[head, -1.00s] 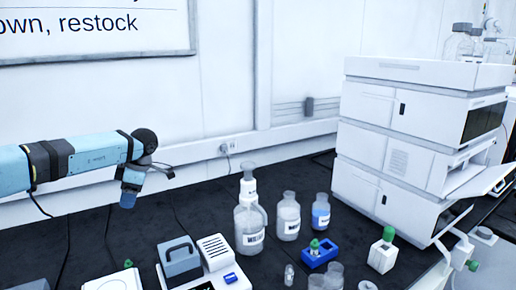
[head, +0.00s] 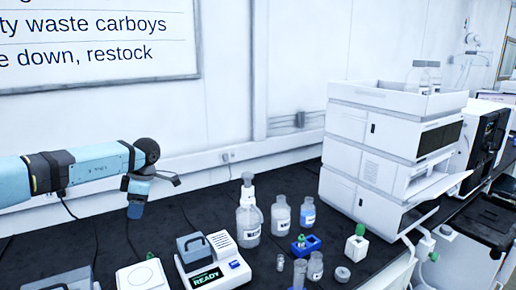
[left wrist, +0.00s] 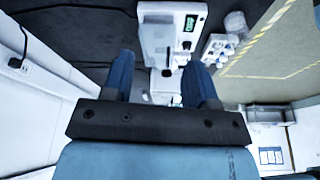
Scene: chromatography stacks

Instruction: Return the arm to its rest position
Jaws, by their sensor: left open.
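My left arm comes in from the left over the dark bench. My left gripper (head: 137,210) hangs at its end, blue-tipped, above the back left part of the bench and clear of the bottles. In the left wrist view the two blue fingers stand apart with nothing between them (left wrist: 160,75). My right gripper is in neither view.
A white device with a READY display (head: 212,262), bottles (head: 249,222), a blue rack (head: 305,245) and small vials stand to the right. The tall white chromatography stack (head: 385,160) is farther right.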

